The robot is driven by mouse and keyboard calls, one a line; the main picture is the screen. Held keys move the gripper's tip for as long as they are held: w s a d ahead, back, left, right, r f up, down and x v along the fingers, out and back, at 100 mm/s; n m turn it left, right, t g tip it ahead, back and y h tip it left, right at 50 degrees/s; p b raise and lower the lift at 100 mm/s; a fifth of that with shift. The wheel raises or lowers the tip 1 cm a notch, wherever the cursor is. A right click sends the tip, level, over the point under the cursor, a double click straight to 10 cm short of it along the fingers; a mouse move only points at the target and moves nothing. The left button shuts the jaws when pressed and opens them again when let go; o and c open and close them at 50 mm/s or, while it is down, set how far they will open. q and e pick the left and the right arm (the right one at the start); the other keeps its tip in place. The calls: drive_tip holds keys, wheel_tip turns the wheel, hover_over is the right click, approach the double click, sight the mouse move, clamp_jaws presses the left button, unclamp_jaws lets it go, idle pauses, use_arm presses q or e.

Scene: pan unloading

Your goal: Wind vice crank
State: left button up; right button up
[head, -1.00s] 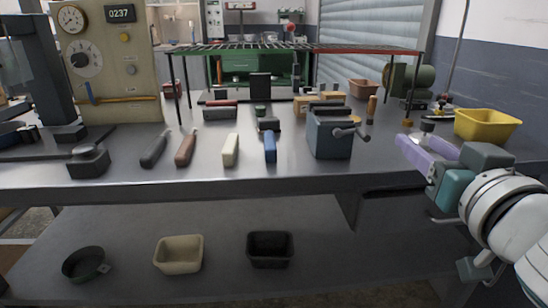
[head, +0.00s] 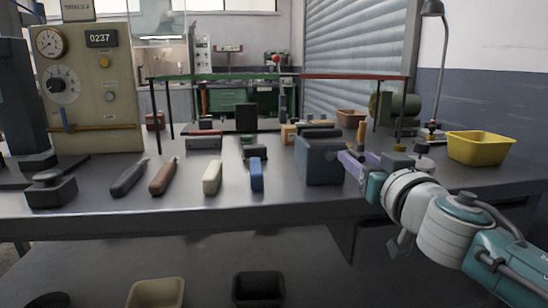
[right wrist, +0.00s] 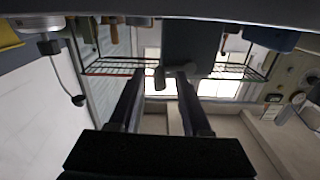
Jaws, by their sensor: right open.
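The vice (head: 318,162) is a dark blue-grey block on the bench, right of the middle in the head view. In the right wrist view it shows upside down as a dark block (right wrist: 192,42) at the top. Its crank is hidden behind my gripper in the head view. In the right wrist view the crank's grip (right wrist: 160,78) shows between my fingertips. My right gripper (head: 350,160) is at the vice's right side with its purple fingers pointing left. It is open (right wrist: 160,75), one finger on each side of the grip; contact cannot be told. My left gripper is out of view.
Several hand tools, among them a cream block (head: 212,178) and a blue block (head: 256,174), lie left of the vice. A wire rack (head: 355,77) stands behind. A yellow bin (head: 480,148) and a lamp (head: 434,8) are at the right. The bench front is clear.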

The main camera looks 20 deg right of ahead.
drive_tip(key=shift+w, duration=0.2)
clamp_jaws()
idle(0.3)
